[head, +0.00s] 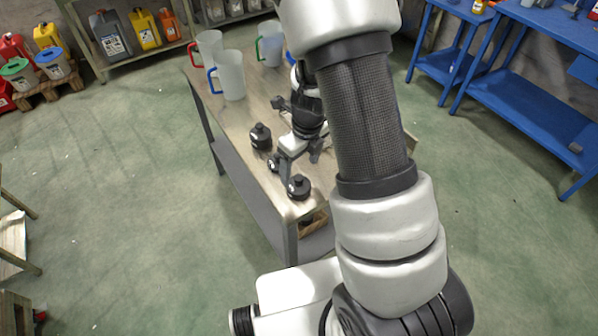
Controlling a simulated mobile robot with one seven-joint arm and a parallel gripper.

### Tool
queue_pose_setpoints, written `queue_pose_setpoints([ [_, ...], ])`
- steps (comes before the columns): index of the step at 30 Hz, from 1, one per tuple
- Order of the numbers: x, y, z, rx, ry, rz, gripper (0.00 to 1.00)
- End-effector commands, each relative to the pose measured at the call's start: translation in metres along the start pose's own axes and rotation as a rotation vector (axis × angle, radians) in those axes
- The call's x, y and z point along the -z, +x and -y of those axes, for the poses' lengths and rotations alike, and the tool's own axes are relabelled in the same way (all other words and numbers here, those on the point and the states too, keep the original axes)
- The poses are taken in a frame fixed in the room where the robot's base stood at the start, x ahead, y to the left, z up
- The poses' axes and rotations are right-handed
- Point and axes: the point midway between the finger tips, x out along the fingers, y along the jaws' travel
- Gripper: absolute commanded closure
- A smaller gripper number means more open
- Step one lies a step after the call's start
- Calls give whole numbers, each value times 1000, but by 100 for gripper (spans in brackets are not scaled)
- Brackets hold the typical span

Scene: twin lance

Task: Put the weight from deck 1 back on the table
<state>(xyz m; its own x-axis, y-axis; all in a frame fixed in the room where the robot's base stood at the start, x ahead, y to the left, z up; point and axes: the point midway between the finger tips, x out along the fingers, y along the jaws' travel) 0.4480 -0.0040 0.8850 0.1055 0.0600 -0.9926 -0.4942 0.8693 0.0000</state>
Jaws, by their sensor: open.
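The table (240,118) has a light wooden top and grey legs. Three dark weights with knobs on top show near its front end: one weight (260,137) at the left edge, a smaller weight (272,164) close to my gripper, and another weight (298,186) near the front corner. My gripper (296,165) points down over this end of the table, open, with its fingers beside the weights. I cannot tell whether a finger touches one. My arm hides the table's right side. I cannot tell which part is deck 1.
Clear jugs with a red handle (208,46), a blue handle (229,78) and a green handle (268,52) stand at the table's far end. A lower shelf (245,187) runs underneath. Blue benches (530,85) stand at right. The green floor at left is open.

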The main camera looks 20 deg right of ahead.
Motion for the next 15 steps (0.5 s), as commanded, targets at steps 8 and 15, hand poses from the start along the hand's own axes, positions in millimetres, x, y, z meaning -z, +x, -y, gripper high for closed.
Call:
queue_pose_setpoints([
  [8, -1, -50, 0, 1, -1, 1, 27],
  [15, -5, -84, -8, -14, -143, 39, 27],
])
